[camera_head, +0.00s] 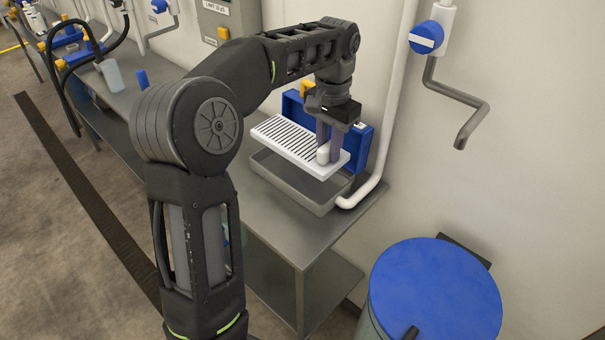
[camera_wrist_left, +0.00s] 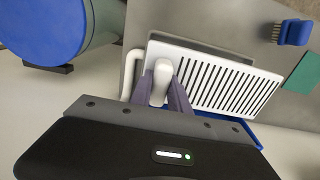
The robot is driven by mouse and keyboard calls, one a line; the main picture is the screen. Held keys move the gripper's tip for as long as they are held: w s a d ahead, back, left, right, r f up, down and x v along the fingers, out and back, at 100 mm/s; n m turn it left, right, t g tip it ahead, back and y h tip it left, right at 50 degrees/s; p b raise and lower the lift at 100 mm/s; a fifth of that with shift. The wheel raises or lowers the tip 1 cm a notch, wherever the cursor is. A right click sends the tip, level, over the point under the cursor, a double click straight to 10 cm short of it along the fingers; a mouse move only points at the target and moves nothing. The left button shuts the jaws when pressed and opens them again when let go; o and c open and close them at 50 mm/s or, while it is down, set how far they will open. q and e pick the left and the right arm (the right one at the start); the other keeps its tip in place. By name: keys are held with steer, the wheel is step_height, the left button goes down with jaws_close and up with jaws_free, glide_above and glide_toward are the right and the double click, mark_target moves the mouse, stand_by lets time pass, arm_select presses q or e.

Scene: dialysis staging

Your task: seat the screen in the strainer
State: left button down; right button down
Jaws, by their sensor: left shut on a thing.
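The screen (camera_head: 290,137) is a white slotted plate with a white knob (camera_head: 323,153) near its right end. My left gripper (camera_head: 327,150) comes from above and is shut on the screen's knob. In the left wrist view the gripper (camera_wrist_left: 163,88) has its fingers on both sides of the knob, and the screen (camera_wrist_left: 225,80) stretches to the right. The strainer (camera_head: 310,197) looks like the grey open tray on the metal table, below the screen. The screen appears held above the tray, tilted in the picture; its exact gap is unclear. My right gripper is not in view.
A blue box (camera_head: 361,146) stands behind the tray against the wall. A white pipe (camera_head: 378,160) runs down beside the tray's right side. A blue-lidded barrel (camera_head: 435,290) stands at front right. A blue brush (camera_wrist_left: 293,33) and green pad (camera_wrist_left: 303,73) lie on the table.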

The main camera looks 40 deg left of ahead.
mark_target(327, 168)
arm_select(q)
steer(key=shift+f, duration=3.1)
steer(key=shift+f, duration=0.1)
steer(key=shift+f+p, duration=0.4)
steer(key=shift+f, duration=1.4)
steer(key=shift+f, duration=0.15)
steer(key=c, duration=1.5)
jaws_free()
